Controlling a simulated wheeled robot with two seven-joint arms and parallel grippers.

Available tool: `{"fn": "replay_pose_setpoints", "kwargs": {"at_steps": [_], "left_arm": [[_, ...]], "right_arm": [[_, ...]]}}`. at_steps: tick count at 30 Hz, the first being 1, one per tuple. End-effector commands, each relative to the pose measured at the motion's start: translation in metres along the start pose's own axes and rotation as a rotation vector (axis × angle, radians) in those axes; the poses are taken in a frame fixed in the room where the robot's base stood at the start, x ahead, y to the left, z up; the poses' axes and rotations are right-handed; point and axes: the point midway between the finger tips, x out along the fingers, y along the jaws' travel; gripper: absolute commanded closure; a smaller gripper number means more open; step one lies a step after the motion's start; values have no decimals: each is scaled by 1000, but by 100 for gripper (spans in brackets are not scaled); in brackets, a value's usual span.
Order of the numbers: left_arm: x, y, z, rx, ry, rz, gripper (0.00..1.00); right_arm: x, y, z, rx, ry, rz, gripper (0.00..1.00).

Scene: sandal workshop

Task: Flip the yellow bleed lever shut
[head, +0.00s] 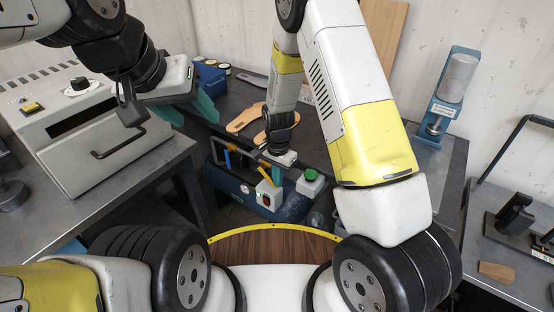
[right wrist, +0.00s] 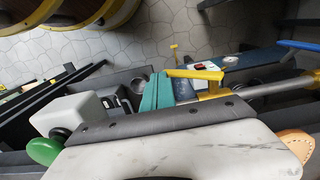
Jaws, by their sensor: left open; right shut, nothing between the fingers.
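The yellow bleed lever (head: 266,177) shows in the head view as a slanted bar above the blue compressor unit, beside a white switch box. In the right wrist view the yellow lever (right wrist: 195,74) points left from its valve on a grey pipe. My right gripper (head: 278,174) is shut and empty, just right of the lever. Its teal fingertips (right wrist: 160,93) are beside the lever's free end in the right wrist view; I cannot tell whether they touch. My left gripper (head: 190,110) is open and empty, over the left bench beside the grey machine.
A blue lever (head: 227,159) stands left of the yellow one. The white switch box (head: 269,195) and a green knob (head: 312,176) are close to my right gripper. The dark bench (head: 238,96) holds tan sandal soles (head: 246,118). A grey machine (head: 85,130) stands left.

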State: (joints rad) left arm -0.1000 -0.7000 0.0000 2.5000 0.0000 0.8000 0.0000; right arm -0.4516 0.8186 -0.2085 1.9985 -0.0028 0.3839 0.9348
Motion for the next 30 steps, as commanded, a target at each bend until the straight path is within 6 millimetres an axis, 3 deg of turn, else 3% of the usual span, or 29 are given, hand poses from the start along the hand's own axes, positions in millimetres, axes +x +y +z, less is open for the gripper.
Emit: {"fn": "replay_pose_setpoints", "kwargs": {"at_steps": [8, 21, 30], "left_arm": [[0, 0, 0, 0, 0, 0, 45], [0, 0, 0, 0, 0, 0, 45], [0, 0, 0, 0, 0, 0, 45]], "right_arm": [[-2, 0, 0, 0, 0, -1, 100], [-66, -1, 0, 0, 1, -2, 100], [-78, 0, 0, 0, 0, 0, 100]]}}
